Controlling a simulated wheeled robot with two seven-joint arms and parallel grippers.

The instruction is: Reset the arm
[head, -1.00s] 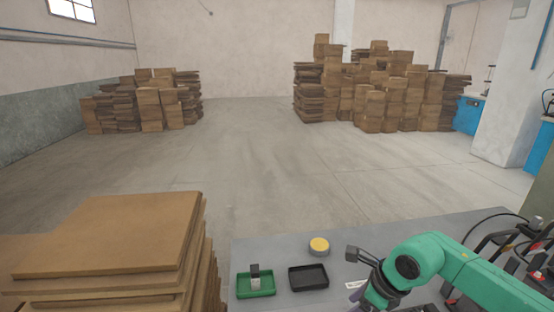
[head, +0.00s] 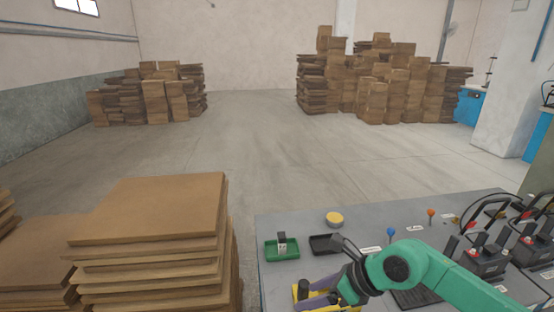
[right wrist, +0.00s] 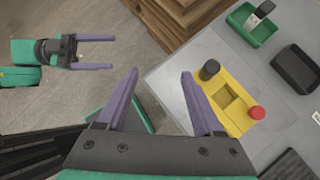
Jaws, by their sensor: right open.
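My right gripper (head: 314,291) is at the near edge of the grey table (head: 285,220), above or beside a yellow block (head: 303,300); it partly hides the block. In the right wrist view, its two purple fingers (right wrist: 160,75) are spread, with nothing between them. The yellow block (right wrist: 238,116), with a black knob (right wrist: 209,70) and a red knob (right wrist: 256,112), lies to the right of the fingers. My left gripper (right wrist: 112,52) shows at the upper left of the wrist view, fingers apart and empty, over the floor. It is not in the head view.
A green tray (head: 282,258) holds a small dark and white upright object (head: 282,241). A black tray (head: 322,251) beside it looks empty. A round yellow item (head: 335,219) is behind. Devices with cables (head: 487,260) crowd the right. Brown board stacks (head: 150,210) stand left.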

